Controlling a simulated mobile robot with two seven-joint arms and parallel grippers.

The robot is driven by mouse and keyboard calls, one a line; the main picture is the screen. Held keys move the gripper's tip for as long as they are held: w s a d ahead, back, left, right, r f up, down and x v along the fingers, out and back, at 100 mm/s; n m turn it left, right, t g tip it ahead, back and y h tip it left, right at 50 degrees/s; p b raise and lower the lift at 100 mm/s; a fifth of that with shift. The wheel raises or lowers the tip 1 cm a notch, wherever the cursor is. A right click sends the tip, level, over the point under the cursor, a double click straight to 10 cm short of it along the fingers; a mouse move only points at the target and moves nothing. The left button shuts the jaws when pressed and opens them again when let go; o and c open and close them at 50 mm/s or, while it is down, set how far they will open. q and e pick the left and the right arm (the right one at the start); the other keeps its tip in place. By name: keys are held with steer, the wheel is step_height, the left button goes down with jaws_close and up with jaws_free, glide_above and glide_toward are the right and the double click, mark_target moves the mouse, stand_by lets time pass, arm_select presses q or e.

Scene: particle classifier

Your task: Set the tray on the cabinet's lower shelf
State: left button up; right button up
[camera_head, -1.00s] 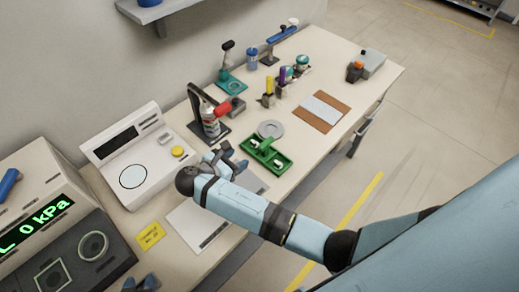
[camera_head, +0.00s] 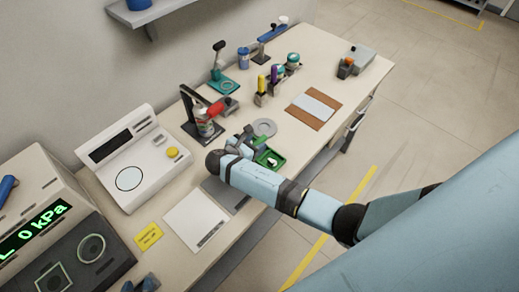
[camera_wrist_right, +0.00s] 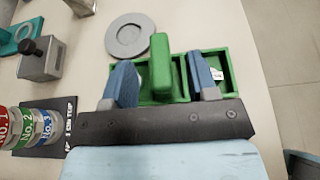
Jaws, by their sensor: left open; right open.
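The green tray (camera_head: 272,162) with a raised central handle sits on the workbench, partly hidden by my right gripper and arm. In the right wrist view its handle (camera_wrist_right: 161,68) stands between the two blue fingers of my right gripper (camera_wrist_right: 158,62). A gap shows between each finger and the handle. The right gripper also shows in the head view (camera_head: 246,142), open over the tray. A small white item (camera_wrist_right: 217,73) lies in the tray's right compartment. My left gripper (camera_head: 141,284) shows only partly at the bottom edge. I cannot identify the cabinet's lower shelf in view.
A grey disc (camera_head: 264,128) lies just behind the tray. A stand with a red-topped bottle (camera_head: 207,124) is to the left.

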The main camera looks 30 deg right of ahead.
steer(key=shift+w+d+f, duration=0.2)
steer(key=shift+d+f, duration=0.05)
steer(key=shift+d, duration=0.35)
jaws_close()
steer(key=shift+r, duration=0.1)
